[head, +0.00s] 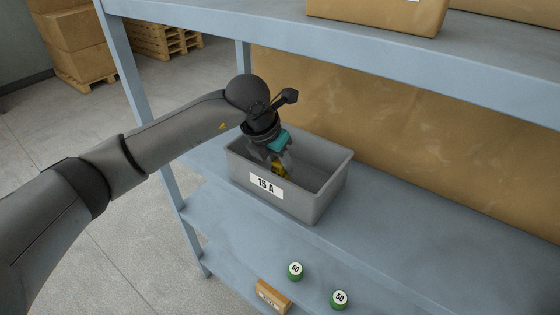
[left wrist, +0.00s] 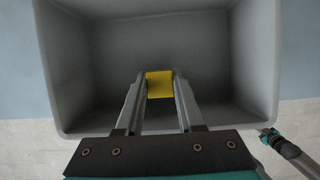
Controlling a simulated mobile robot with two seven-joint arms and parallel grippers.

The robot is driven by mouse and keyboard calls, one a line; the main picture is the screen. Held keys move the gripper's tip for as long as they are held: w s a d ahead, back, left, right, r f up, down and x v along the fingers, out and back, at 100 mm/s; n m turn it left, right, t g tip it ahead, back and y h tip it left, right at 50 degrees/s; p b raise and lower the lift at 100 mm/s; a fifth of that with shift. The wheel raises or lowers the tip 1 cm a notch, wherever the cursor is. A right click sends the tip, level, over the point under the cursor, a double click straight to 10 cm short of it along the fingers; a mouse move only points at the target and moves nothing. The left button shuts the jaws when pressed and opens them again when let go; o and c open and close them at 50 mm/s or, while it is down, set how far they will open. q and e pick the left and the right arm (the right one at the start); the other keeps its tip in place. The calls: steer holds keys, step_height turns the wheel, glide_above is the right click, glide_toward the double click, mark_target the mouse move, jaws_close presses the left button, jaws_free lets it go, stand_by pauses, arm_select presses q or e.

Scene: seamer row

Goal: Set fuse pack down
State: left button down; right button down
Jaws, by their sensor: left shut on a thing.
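My left gripper (head: 277,168) reaches down into a grey bin (head: 319,203) labelled "15 A" on the blue shelf. It is shut on a yellow fuse pack (head: 280,170), which is partly hidden by the fingers and the bin wall. In the left wrist view the yellow fuse pack (left wrist: 160,85) sits between the two fingertips (left wrist: 159,92), inside the grey bin (left wrist: 52,70). Whether the pack touches the bin floor I cannot tell. The rest of the bin looks empty. My right gripper is not in the head view.
Two green round items marked "50" (head: 295,271) (head: 340,299) and a small brown box (head: 273,296) stand in front of the bin, lower in the picture. The upper blue shelf (head: 330,50) holds a cardboard box (head: 380,12) above. Shelf right of the bin is clear.

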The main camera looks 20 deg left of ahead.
arm_select(q)
steer(key=shift+f, duration=0.8)
steer(key=shift+f, duration=0.1)
steer(key=c, duration=0.5)
jaws_free()
steer(key=v, duration=1.2)
